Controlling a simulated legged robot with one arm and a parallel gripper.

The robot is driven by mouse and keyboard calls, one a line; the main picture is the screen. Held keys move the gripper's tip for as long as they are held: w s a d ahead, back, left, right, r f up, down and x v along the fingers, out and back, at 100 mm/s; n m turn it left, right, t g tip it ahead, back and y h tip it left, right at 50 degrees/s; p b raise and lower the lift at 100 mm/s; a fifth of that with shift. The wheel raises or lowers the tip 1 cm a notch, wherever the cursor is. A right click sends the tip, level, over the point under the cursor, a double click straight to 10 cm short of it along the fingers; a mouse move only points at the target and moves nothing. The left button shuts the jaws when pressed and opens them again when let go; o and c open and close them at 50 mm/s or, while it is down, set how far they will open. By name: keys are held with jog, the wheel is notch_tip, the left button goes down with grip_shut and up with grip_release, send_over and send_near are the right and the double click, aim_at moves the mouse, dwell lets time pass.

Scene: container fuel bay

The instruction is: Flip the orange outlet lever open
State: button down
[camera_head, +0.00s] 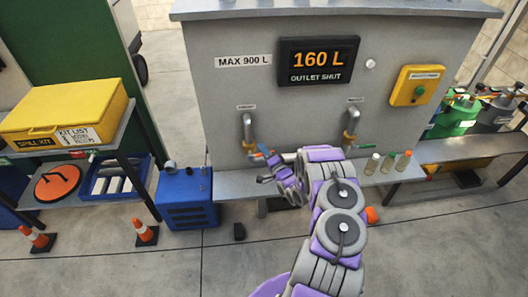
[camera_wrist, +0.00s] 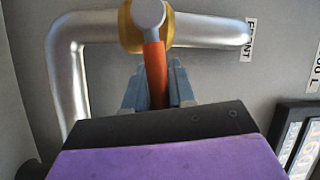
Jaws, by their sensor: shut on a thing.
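The orange outlet lever (camera_wrist: 155,72) runs down from a grey pivot on the brass valve of a silver pipe (camera_wrist: 72,85) in the wrist view. My gripper (camera_wrist: 159,92) is shut on the lever, with its blue-grey fingers on both sides of it. The lever's lower end is hidden behind my fingers and wrist. The display (camera_head: 318,61) reads "160 L" and "OUTLET SHUT".
A second outlet pipe (camera_head: 352,122) with a green lever is to the right. Several small bottles (camera_head: 387,163) stand on the shelf beside my arm. A blue box (camera_head: 186,197) stands on the floor at left. A yellow panel with a green button (camera_head: 417,88) is on the tank.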

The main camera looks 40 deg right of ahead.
jog(key=shift+w+a+r+n+g+p, duration=0.15)
jog(key=shift+a+r+n+g+p, duration=0.25)
jog(key=shift+n, duration=0.55)
jog(key=shift+w+a+r+n+g+p, duration=0.15)
jog(key=shift+r+n+g+p, duration=0.3)
jog(key=shift+n, duration=0.55)
jog(key=shift+w+a+r+n+g+p, duration=0.15)
jog(key=shift+a+r+n+g+p, duration=0.15)
jog(key=shift+r+n+g, duration=0.45)
jog(key=shift+f+n, duration=0.2)
jog(key=shift+n, duration=0.1)
jog(key=c, duration=1.1)
grip_release()
jog(key=shift+w, duration=0.1)
jog(key=shift+o, duration=0.2)
jog(key=p+v, duration=0.2)
jog(key=v, duration=1.5)
jog(key=shift+s+f, duration=0.25)
jog(key=shift+s, duration=0.05)
